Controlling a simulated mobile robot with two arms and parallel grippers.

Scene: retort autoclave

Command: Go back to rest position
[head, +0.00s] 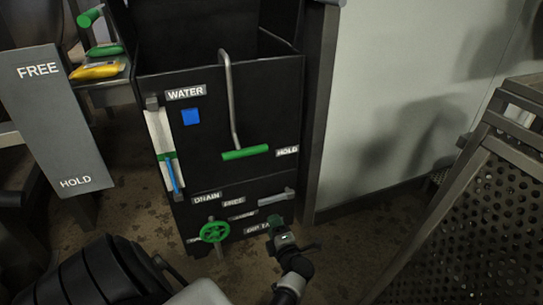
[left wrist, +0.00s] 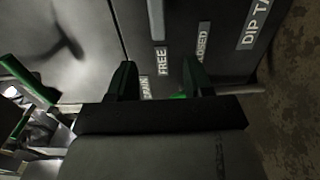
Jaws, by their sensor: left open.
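My left gripper (head: 277,226) is low in the head view, in front of the dip tank's black lower panel and right of the green drain wheel (head: 214,232). In the left wrist view its two dark green fingers (left wrist: 159,76) stand apart, with no object held between them. They face the panel with the FREE label (left wrist: 162,61) and the partly hidden DRAIN label. A small bit of green shows by the right finger; I cannot tell what it is. My right gripper is in neither view.
The black tank (head: 225,130) has a grey lever with a green grip (head: 245,152) hanging down its front. A grey FREE/HOLD plate (head: 55,120) stands at left. A perforated metal rack (head: 490,215) stands at right. Some bare floor (head: 345,245) shows between tank and rack.

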